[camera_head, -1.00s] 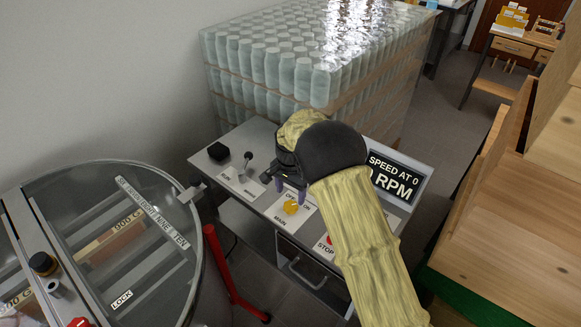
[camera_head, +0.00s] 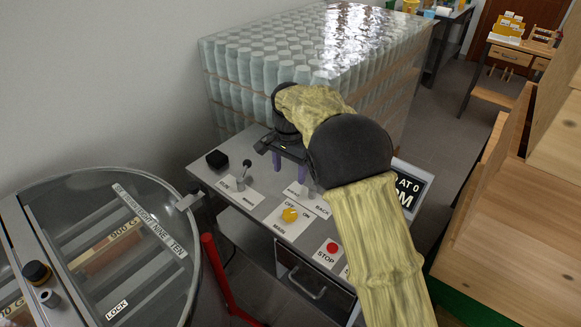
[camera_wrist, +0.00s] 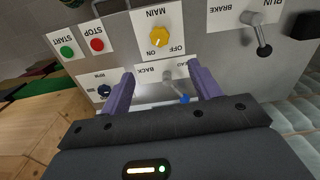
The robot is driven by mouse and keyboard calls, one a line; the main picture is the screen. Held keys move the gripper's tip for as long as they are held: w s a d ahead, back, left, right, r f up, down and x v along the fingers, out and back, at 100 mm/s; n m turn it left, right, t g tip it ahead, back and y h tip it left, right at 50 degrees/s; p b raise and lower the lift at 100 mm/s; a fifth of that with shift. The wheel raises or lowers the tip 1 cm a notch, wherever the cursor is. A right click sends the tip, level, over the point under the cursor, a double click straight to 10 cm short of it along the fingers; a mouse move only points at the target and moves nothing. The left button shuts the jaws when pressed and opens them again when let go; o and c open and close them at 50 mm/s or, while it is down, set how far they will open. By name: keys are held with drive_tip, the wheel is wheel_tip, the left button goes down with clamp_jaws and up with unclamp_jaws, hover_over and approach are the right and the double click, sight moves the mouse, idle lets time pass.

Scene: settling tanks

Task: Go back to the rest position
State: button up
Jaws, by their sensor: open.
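My gripper (camera_head: 290,168) is open with nothing between its two purple fingers, over the back part of the grey control desk (camera_head: 232,205). In the wrist view my gripper (camera_wrist: 160,76) spreads its fingers either side of a small lever (camera_wrist: 172,80) on a plate marked BACK; whether they touch it I cannot tell. The yellow MAIN knob (camera_head: 290,215) is in front of the gripper and also shows in the wrist view (camera_wrist: 160,36). The red STOP button (camera_head: 332,247) is to its right. The BRAKE/RUN lever (camera_head: 243,174) stands at left.
A round drum with a clear lid (camera_head: 120,240) stands at left, with a red bar (camera_head: 222,280) beside it. Wrapped stacked bottles (camera_head: 300,60) rise behind the desk. Wooden boxes (camera_head: 510,220) are at right. My forearm partly hides the RPM sign (camera_head: 410,185).

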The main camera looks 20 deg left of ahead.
drive_tip(key=s+d+r+n+t, duration=0.1)
drive_tip(key=s+d, duration=0.1)
drive_tip(key=d, duration=0.8)
drive_tip(key=s+d, duration=0.2)
drive_tip(key=d, duration=0.8)
drive_tip(key=s+d+f+n+t, duration=0.1)
drive_tip(key=s+d+f+n, duration=0.1)
drive_tip(key=s+d, duration=1.1)
drive_tip(key=s+n, duration=0.1)
drive_tip(key=s, duration=0.2)
drive_tip(key=shift+d+f+t, duration=0.15)
drive_tip(key=shift+d+t, duration=0.15)
drive_tip(key=shift+d, duration=0.1)
